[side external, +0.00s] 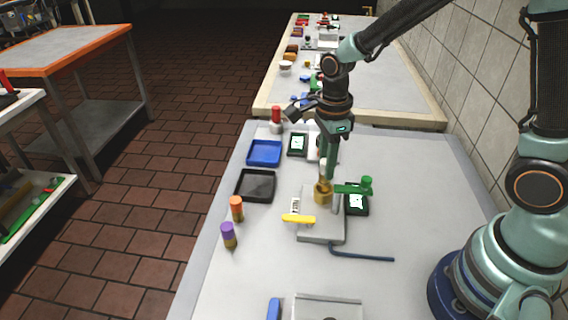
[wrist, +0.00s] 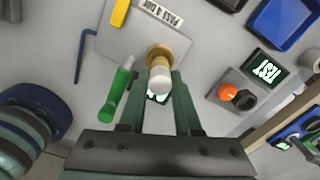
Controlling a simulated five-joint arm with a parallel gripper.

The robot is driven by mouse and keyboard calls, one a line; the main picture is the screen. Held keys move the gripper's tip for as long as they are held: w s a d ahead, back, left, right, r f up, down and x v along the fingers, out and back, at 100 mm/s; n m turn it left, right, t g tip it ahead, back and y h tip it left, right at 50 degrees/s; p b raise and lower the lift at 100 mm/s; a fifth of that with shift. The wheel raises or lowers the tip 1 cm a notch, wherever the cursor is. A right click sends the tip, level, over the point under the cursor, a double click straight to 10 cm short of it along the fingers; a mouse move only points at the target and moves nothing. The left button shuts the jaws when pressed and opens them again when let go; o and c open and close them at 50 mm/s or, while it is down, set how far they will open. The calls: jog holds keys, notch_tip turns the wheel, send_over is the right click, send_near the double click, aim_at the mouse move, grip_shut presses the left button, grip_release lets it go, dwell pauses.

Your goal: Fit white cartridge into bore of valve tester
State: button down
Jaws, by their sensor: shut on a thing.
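The valve tester is a grey block (side external: 310,227) with a brass bore fitting (side external: 322,193), a green lever (side external: 352,188) and a yellow lever (side external: 298,219). In the wrist view the brass fitting (wrist: 160,54) is just beyond the fingertips. My gripper (wrist: 160,82) is shut on the white cartridge (wrist: 159,80). In the side view my gripper (side external: 325,167) points down over the tester, with the cartridge (side external: 323,166) upright above the brass fitting. The cartridge's lower end lines up closely with the fitting; I cannot tell whether it is inside the bore.
A black tray (side external: 256,199) and a blue tray (side external: 264,165) lie left of the tester. An orange-topped cylinder (side external: 237,203) and a purple one (side external: 228,229) stand near the left edge. A blue hex key (side external: 362,257) lies in front.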

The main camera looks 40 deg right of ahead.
jog(key=shift+f, duration=2)
jog(key=shift+f, duration=0.15)
jog(key=c, duration=0.9)
grip_release()
